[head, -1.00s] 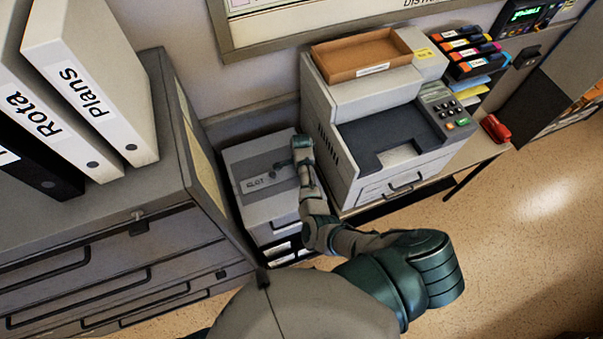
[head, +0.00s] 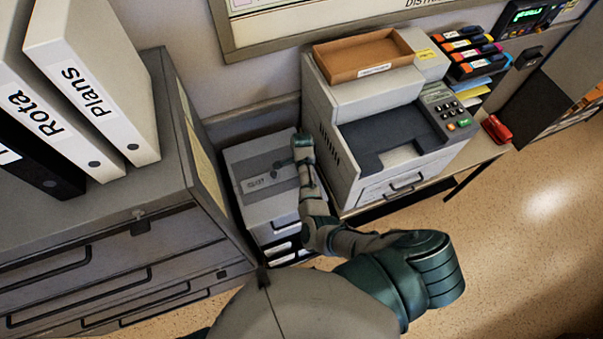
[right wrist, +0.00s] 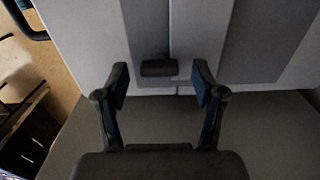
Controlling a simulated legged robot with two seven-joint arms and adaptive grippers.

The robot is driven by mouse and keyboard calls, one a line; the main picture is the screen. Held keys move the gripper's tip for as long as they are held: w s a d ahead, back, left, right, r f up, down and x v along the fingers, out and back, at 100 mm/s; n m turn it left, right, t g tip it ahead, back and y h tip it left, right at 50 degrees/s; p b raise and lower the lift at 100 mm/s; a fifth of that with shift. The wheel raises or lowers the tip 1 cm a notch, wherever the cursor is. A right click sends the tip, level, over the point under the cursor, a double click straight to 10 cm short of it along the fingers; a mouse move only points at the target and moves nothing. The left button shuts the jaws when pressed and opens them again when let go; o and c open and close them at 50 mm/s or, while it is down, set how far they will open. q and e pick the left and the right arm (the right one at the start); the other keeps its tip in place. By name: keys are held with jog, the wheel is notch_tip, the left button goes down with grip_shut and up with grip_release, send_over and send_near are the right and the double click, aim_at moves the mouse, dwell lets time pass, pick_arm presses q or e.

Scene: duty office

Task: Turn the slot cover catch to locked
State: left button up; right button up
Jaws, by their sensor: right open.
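The grey slot box (head: 240,155) stands low between the cabinet and the printer. Its top has a darker grey cover strip with a pale label (head: 258,181) that reads as SLOT. My right gripper (head: 283,167) is over the top of this box. In the right wrist view, a small dark catch (right wrist: 158,68) lies crosswise over a seam in the cover. My right gripper's open fingers (right wrist: 160,84) are on either side of it, with a gap to each. I cannot tell whether the fingertips are level with the catch. My left gripper is not in view.
A grey printer (head: 345,100) with a brown tray (head: 340,70) on top stands close right of the box. A grey cabinet (head: 165,240) with binders (head: 95,85) stands close on the left. Open floor (head: 530,230) lies at the right.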

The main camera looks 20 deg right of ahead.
notch_tip(320, 180, up, 11)
dwell(0.3)
dwell(0.5)
